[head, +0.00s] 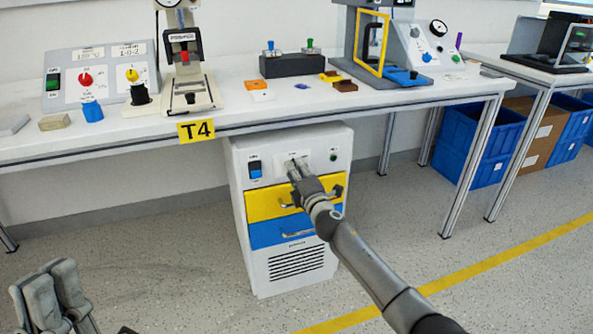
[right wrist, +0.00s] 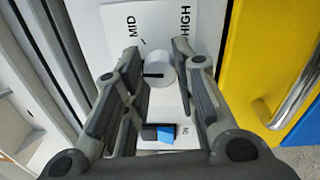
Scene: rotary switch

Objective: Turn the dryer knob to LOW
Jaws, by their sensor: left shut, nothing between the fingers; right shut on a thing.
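The dryer (head: 290,268) is a white cabinet under the table, with a control panel above a yellow and a blue drawer. Its knob (right wrist: 159,68) is a pale round dial with a dark pointer line, seen in the right wrist view. MID and HIGH are printed on the panel (right wrist: 160,22) there; no LOW label can be read. My right gripper (head: 294,170) is at the dryer panel, with its fingers shut on the knob from both sides. It hides the knob in the head view. My left gripper (head: 55,295) is shut and empty at the lower left, far from the dryer.
A blue rocker switch (head: 255,170) sits left of the knob and a small green light (head: 333,157) right of it. The yellow drawer (head: 268,203) is just below my right gripper. The table (head: 330,101) overhangs the dryer and holds several devices.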

